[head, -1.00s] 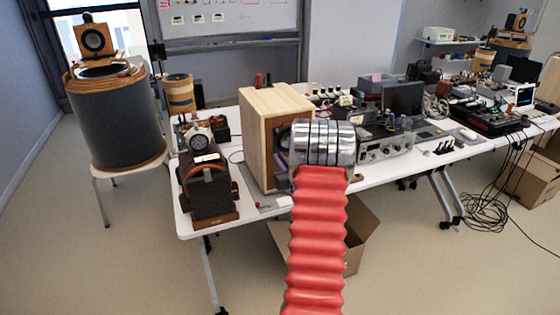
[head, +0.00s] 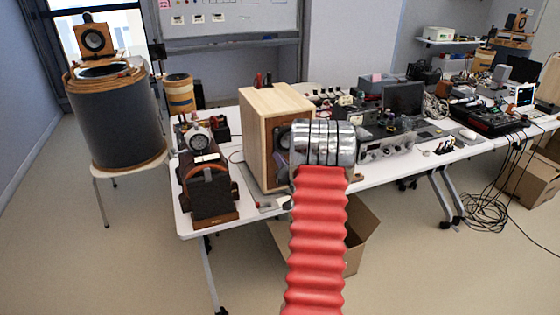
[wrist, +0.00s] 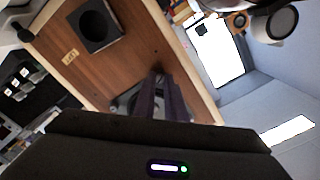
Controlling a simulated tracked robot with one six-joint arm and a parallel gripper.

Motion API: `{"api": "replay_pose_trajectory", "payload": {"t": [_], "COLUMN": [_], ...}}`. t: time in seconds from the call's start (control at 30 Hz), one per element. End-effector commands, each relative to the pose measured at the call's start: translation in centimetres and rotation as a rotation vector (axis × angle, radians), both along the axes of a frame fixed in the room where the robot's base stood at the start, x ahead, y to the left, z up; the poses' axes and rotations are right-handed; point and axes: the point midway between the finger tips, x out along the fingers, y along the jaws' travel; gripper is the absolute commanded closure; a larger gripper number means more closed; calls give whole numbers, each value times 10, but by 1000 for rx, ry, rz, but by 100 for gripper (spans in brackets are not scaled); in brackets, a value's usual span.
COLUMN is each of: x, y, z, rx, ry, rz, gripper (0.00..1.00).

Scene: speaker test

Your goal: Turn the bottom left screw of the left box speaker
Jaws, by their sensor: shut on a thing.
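The left box speaker (head: 274,105) is a pale wooden box near the front edge of the white table in the head view, with its front partly behind my arm. In the wrist view its brown front panel (wrist: 123,64) is tilted and fills the middle. The screw itself is hidden between the fingertips.
A dark device with a round dial (head: 207,185) stands left of the speaker. Electronics and a monitor (head: 403,101) crowd the table to the right. A large grey drum (head: 113,125) stands at the left. A cardboard box (head: 358,232) is under the table.

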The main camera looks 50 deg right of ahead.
Motion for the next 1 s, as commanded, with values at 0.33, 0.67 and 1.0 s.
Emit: {"api": "replay_pose_trajectory", "payload": {"t": [0.33, 0.67, 1.0], "x": [-1, -1, -2], "y": [-1, -2, -2], "z": [-1, -1, -2], "rx": [254, 376, 393], "ry": [-147, -217, -227], "rz": [-3, -5, -6], "gripper": [100, 100, 100]}}
